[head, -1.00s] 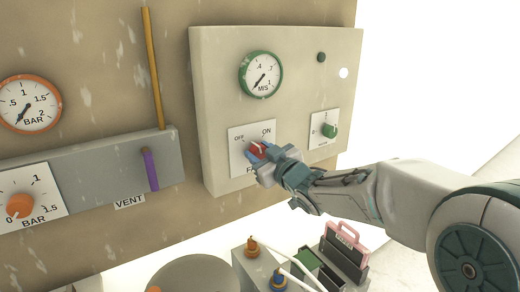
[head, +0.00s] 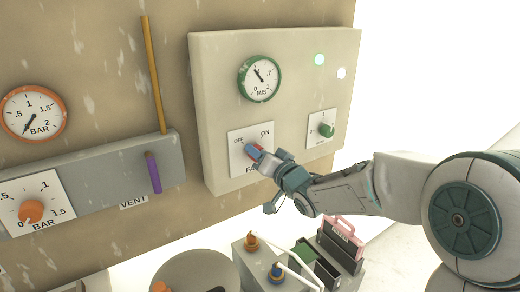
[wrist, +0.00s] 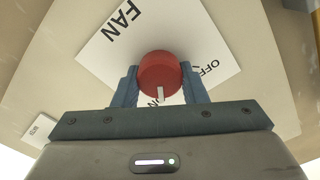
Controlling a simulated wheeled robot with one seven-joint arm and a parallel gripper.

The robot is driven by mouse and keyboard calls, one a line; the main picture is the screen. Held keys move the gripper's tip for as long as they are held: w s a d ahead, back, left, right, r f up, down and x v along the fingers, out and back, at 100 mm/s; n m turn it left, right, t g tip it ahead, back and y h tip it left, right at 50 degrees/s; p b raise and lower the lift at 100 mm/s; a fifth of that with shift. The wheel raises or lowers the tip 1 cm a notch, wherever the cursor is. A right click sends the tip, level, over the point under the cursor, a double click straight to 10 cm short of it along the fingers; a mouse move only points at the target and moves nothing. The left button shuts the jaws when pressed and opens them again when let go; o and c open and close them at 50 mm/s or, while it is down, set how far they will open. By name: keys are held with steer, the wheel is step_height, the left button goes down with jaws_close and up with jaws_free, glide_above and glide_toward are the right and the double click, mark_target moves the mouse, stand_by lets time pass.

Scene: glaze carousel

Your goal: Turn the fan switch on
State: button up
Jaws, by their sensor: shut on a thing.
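The fan switch is a red round knob (head: 254,151) on a white plate (head: 238,168) marked OFF, ON and FAN. In the wrist view the knob (wrist: 160,72) sits between the two blue fingers of my gripper (wrist: 159,84), which touch it on both sides. The knob's white pointer points towards the ON mark, which is partly covered. In the head view my gripper (head: 259,156) is at the plate and hides part of the knob and the FAN label. The green-rimmed M/S gauge (head: 259,79) has its needle raised to the upper left. A green lamp (head: 319,59) is lit.
A smaller green knob (head: 326,130) is on the same panel (head: 220,90), right of the fan switch. To the left are a purple lever (head: 153,173) marked VENT and an orange knob (head: 30,211). A box with a pink tag (head: 345,228) stands below.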

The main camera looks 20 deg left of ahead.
steer(key=shift+r+m+p, duration=0.1)
steer(key=shift+m+p, duration=0.3)
steer(key=shift+m, duration=0.5)
steer(key=o, duration=1)
steer(key=shift+c, duration=0.2)
steer(key=v, duration=1.3)
steer(key=shift+s+d+b, duration=0.25)
steer(key=shift+s+b, duration=0.05)
steer(key=shift+b, duration=0.05)
